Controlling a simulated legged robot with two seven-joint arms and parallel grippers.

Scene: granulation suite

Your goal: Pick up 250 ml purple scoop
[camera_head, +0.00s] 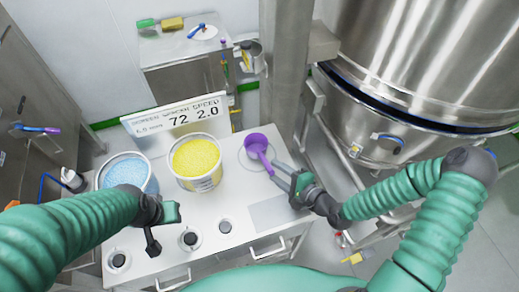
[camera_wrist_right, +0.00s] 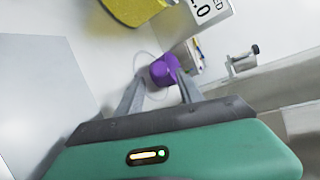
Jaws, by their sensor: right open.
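The purple scoop (camera_head: 256,143) is on the white worktop, inside a faint ring, with its handle pointing to the lower right. In the right wrist view the scoop (camera_wrist_right: 163,70) shows just beyond the fingertips. My right gripper (camera_head: 276,172) is open, with its fingers at the handle end. The two fingers (camera_wrist_right: 155,82) stand apart in the wrist view; the handle is partly hidden, and I cannot tell if they touch it. My left gripper (camera_head: 160,222) is over the left front of the worktop, away from the scoop; its jaws do not show clearly.
A bucket of yellow granules (camera_head: 198,184) and a bucket of blue granules (camera_head: 126,160) stand left of the scoop. A sign reading 72 and 2.0 (camera_head: 178,117) stands behind them. A grey plate (camera_head: 272,213) lies in front. A steel post (camera_head: 286,75) and large vessel (camera_head: 420,60) rise behind right.

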